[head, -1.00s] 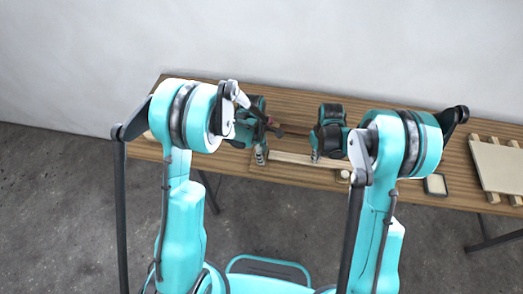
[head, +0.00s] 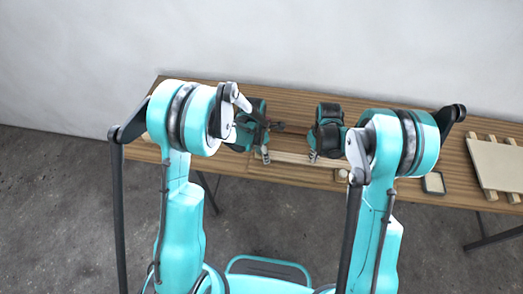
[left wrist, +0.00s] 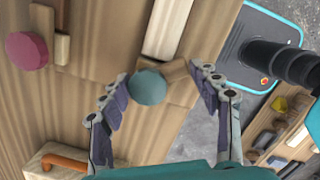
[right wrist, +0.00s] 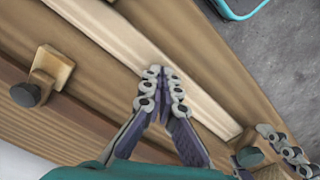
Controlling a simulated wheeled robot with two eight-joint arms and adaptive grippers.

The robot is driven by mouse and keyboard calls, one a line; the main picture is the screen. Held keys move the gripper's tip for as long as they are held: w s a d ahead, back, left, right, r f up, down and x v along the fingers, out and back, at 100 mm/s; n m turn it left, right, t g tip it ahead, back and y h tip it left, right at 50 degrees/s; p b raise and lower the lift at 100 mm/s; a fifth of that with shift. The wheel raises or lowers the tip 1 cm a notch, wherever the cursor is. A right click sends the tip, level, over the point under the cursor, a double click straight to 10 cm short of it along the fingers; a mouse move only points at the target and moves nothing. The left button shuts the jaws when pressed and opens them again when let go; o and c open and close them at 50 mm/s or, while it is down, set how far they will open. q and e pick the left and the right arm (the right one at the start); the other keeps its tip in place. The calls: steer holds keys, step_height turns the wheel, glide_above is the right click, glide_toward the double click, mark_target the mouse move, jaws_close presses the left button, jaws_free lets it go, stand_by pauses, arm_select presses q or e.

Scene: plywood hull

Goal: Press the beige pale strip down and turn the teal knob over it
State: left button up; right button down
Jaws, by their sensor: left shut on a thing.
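The beige pale strip (right wrist: 120,52) runs lengthwise along the wooden work in the right wrist view. Its end part (left wrist: 168,28) shows in the left wrist view. The teal knob (left wrist: 147,88) sits on a wooden tab (left wrist: 176,70) close to that end; the tab points sideways, and I cannot tell if it overlaps the strip. My left gripper (left wrist: 160,80) is around the knob and tab, one finger at each side, shut on them. My right gripper (right wrist: 164,80) has its fingertips together, at the strip's surface; contact looks likely. In the head view both grippers are small.
A pink knob (left wrist: 27,50) and an orange handle (left wrist: 62,158) are on the left wrist view's left side. A dark knob (right wrist: 25,95) on a wooden tab is beside the strip. A black-rimmed tray (head: 433,184) and slatted panel (head: 496,165) lie at the table's right.

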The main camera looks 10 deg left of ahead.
arm_select(q)
steer(key=shift+w, duration=0.15)
steer(key=shift+w+d+n, duration=0.1)
steer(key=shift+w+n, duration=0.05)
steer(key=shift+n, duration=1.95)
steer(key=shift+w+d+n+y, duration=0.15)
steer(key=shift+n+y, duration=0.15)
steer(key=shift+n, duration=0.5)
steer(key=n, duration=0.2)
steer(key=shift+w+n+t, duration=0.15)
steer(key=shift+n+t, duration=0.15)
steer(key=shift+n, duration=0.1)
steer(key=o, duration=1.2)
steer(key=shift+o, duration=0.2)
